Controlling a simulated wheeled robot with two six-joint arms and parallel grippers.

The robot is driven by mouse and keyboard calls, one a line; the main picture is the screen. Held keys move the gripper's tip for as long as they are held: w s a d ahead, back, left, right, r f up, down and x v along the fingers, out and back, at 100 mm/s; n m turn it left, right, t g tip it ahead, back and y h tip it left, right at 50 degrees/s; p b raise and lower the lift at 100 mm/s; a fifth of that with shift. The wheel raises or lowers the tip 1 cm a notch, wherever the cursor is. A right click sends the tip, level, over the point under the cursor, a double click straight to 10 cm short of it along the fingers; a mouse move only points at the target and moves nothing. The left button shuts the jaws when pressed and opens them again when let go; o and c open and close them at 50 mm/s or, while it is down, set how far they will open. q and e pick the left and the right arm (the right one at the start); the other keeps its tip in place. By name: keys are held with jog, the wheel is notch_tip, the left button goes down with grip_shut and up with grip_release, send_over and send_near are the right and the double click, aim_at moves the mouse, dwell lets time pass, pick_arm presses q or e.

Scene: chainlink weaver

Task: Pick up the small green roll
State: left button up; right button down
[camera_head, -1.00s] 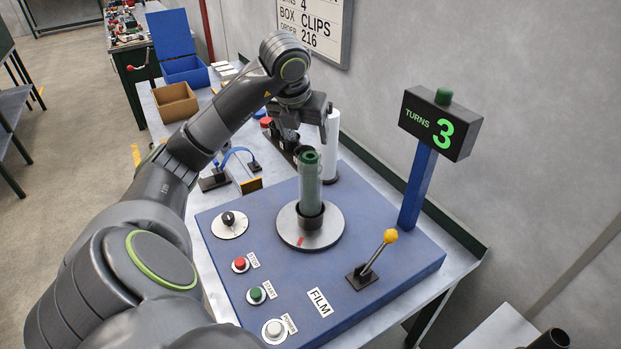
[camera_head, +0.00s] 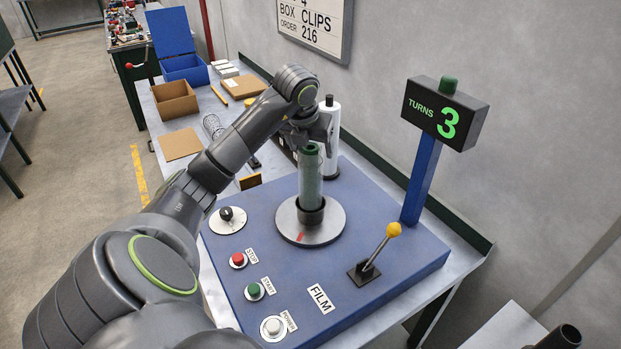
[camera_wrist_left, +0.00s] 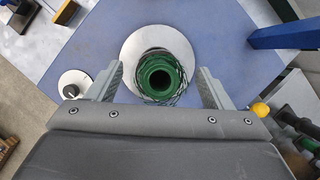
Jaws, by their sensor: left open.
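The green roll (camera_head: 310,180) stands upright in a dark cup (camera_head: 311,213) on a round metal disc (camera_head: 336,222) in the head view. In the left wrist view the roll (camera_wrist_left: 160,78) shows end-on, with a hollow green core and dark mesh around it. My left gripper (camera_head: 316,138) is over the top of the roll. In the wrist view its fingers (camera_wrist_left: 160,72) are apart, one on each side of the roll, with gaps between. Nothing is held. The fingertips are hard to make out in the head view. My right gripper is not in view.
A yellow-knobbed lever (camera_head: 376,255) and a post with a "TURNS 3" display (camera_head: 441,114) stand right of the disc. A white film roll (camera_head: 331,130) stands close behind. Buttons and a dial (camera_head: 227,220) lie left on the blue base (camera_head: 400,280).

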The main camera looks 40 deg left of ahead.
pick_arm(q)
jog(key=shift+x, duration=1.1)
jog(key=shift+w, duration=0.1)
jog(key=c, duration=1.5)
jog(key=shift+c, duration=0.2)
